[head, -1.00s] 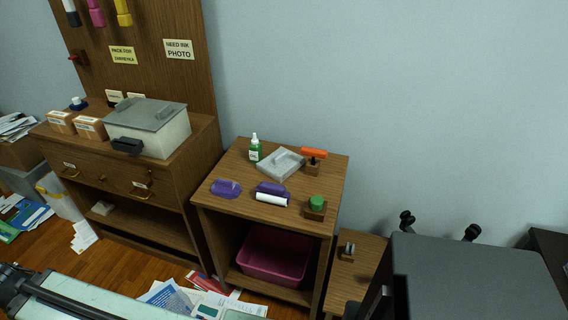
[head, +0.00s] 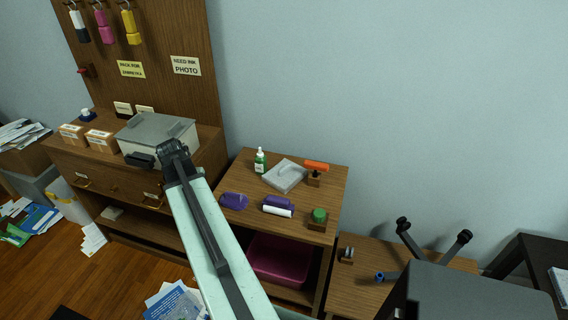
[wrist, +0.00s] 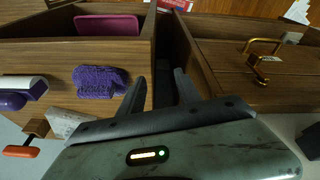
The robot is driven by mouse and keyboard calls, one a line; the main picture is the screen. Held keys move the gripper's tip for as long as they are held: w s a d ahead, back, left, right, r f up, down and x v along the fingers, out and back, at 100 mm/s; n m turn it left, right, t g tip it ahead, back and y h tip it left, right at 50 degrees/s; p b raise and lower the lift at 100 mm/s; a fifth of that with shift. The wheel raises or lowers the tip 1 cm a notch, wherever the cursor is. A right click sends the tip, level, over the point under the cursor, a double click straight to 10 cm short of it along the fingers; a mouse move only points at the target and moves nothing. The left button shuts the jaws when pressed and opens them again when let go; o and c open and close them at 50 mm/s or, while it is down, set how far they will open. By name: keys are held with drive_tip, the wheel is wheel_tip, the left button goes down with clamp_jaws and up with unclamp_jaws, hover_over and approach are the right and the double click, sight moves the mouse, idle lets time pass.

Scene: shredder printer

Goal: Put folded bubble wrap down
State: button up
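A purple, bumpy-looking folded piece, perhaps the bubble wrap (head: 234,201), lies on the small wooden table's left front part. It also shows in the wrist view (wrist: 100,82), flat near the table edge. My gripper (wrist: 158,80) is open, with nothing between its two dark fingers. In the wrist view the fingers are just right of the purple piece, over the gap between the table and the drawer cabinet. In the head view my arm rises in front of the cabinet, left of the purple piece; its fingers are not clear there.
The table (head: 333,183) also holds a purple roller (head: 278,207), a green bottle (head: 260,161), a grey tray (head: 285,175), and stamps (head: 319,216). A magenta bin (head: 280,262) sits below. The cabinet (head: 75,165) carries a lidded grey box (head: 158,135) and cartons.

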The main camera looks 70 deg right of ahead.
drive_tip(key=s+d+r+m+g+p, duration=0.1)
drive_tip(key=s+d+r+m+p, duration=0.35)
drive_tip(key=s+d, duration=0.9)
drive_tip(key=m+g+h, duration=0.1)
drive_tip(key=m, duration=0.2)
approach(284, 167)
drive_tip(key=f, duration=0.1)
drive_tip(key=b+x, duration=0.3)
drive_tip(key=shift+s+f, duration=0.1)
drive_tip(key=shift+f, duration=0.05)
drive_tip(key=b+x, duration=0.4)
drive_tip(key=x, duration=0.1)
drive_tip(key=shift+d+b, duration=0.15)
drive_tip(key=shift+b, duration=0.2)
clamp_jaws()
